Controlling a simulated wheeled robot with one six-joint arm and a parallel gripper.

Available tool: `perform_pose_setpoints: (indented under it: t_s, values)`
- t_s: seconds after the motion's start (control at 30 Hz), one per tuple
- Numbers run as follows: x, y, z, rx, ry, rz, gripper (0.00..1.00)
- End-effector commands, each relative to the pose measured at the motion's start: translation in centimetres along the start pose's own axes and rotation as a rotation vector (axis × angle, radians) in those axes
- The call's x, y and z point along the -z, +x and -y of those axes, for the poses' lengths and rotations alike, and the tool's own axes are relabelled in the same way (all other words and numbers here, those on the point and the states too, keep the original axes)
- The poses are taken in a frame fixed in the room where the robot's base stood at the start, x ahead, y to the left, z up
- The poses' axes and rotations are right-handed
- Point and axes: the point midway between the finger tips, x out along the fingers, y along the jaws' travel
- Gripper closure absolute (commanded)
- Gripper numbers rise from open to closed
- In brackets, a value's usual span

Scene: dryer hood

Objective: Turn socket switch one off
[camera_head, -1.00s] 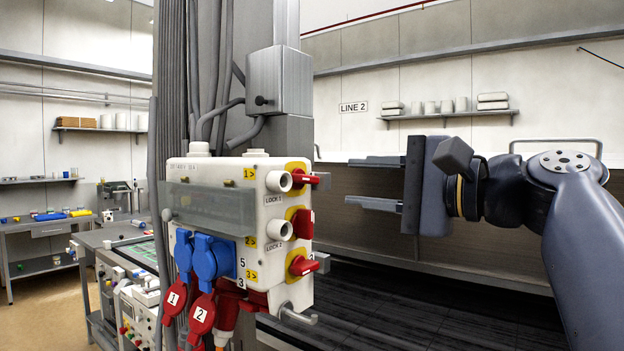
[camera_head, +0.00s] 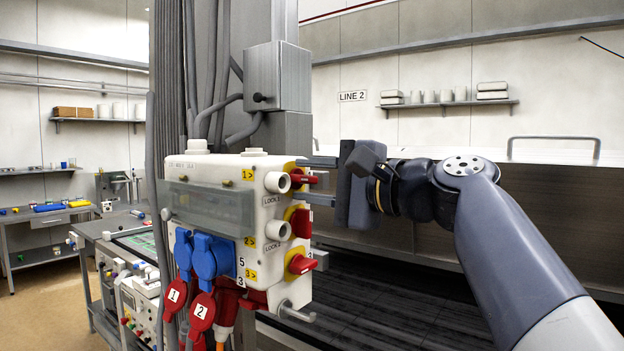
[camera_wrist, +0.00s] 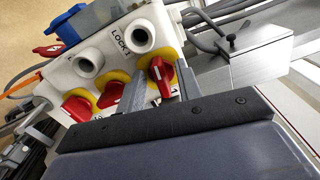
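Socket switch one is the top red rotary knob (camera_head: 304,178) on a yellow plate, on the right side of the white socket box (camera_head: 262,225). In the wrist view its red handle (camera_wrist: 160,72) sits between my two fingers, near a label "1". My gripper (camera_head: 318,181) is open, one finger above the knob and one below it in the head view. In the wrist view my gripper (camera_wrist: 160,86) has a finger on either side of the handle. I cannot tell whether the fingers touch it. The fingertips are partly hidden in the head view.
Two more red switches, the middle one (camera_head: 301,222) and the lower one (camera_head: 300,264), sit below. White lock cylinders (camera_head: 278,230) stick out beside them. A grey metal box (camera_head: 277,76) is mounted above. Blue sockets (camera_head: 212,257) with red plugs hang at the front.

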Motion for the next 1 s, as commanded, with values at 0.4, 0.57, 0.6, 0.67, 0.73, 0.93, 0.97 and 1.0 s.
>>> perform_pose_setpoints:
  t_s: [0.4, 0.57, 0.6, 0.67, 0.73, 0.93, 0.97, 1.0]
  values:
    - [0.01, -0.04, 0.00, 0.000, 0.000, 0.000, 0.97]
    - [0.01, -0.04, -0.01, 0.000, 0.000, 0.000, 1.00]
    - [0.01, -0.04, -0.02, 0.000, 0.000, 0.000, 1.00]
    - [0.03, -0.03, -0.15, 0.000, -0.014, 0.000, 1.00]
    - [0.07, -0.03, -0.33, 0.000, -0.058, -0.001, 1.00]
    - [0.02, -0.05, -0.16, 0.000, -0.156, -0.001, 1.00]
    - [0.02, -0.05, -0.12, 0.000, -0.158, 0.000, 1.00]
    - [0.01, -0.04, -0.09, 0.000, -0.159, 0.000, 1.00]
